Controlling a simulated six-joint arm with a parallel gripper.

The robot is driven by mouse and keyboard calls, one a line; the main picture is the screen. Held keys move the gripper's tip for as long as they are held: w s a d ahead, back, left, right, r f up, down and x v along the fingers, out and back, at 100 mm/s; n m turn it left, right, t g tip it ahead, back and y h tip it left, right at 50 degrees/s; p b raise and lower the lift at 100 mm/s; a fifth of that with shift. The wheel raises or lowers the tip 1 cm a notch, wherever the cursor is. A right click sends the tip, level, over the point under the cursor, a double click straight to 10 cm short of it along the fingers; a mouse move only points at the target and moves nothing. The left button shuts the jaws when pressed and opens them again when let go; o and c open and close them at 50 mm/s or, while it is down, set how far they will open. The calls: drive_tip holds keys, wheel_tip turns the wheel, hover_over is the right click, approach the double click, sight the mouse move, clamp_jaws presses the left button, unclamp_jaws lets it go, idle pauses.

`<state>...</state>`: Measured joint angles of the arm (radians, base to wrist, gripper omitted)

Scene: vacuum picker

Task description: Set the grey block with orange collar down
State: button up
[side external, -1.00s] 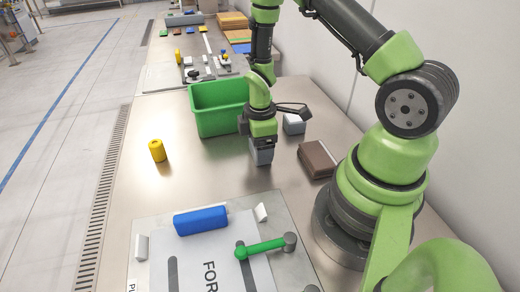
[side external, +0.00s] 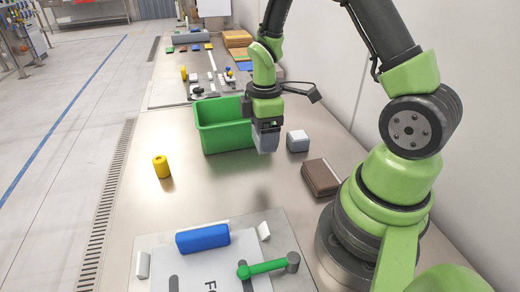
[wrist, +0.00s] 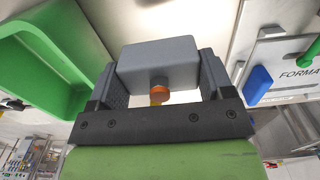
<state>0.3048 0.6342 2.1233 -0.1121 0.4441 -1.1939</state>
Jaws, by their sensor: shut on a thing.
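My gripper (side external: 265,126) is shut on the grey block with orange collar (side external: 265,143). It holds the block above the metal table, in front of the right end of the green bin. In the wrist view the block (wrist: 158,60) sits between the two dark fingers, and its orange collar (wrist: 160,92) shows on the side facing the camera. The collar is hidden in the side view. A soft shadow lies on the table below the block, with a gap between.
The open green bin (side external: 207,139) stands behind and left. A light grey block (side external: 297,141) and a brown box (side external: 321,177) lie to the right. A yellow cylinder (side external: 161,167) stands left. A blue block (side external: 203,239) lies on the front plate. The table centre is clear.

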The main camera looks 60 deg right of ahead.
drive_tip(key=shift+r, duration=0.45)
drive_tip(key=shift+w+a+r, duration=0.1)
drive_tip(key=shift+w, duration=0.1)
drive_tip(key=w+a, duration=0.5)
hover_over(198, 192)
wheel_tip(198, 192, down, 5)
drive_tip(key=shift+r, duration=0.15)
drive_tip(key=shift+f, duration=2.5)
drive_tip(key=o, duration=1)
drive_tip(key=shift+f, duration=0.1)
drive_tip(key=shift+c, duration=0.2)
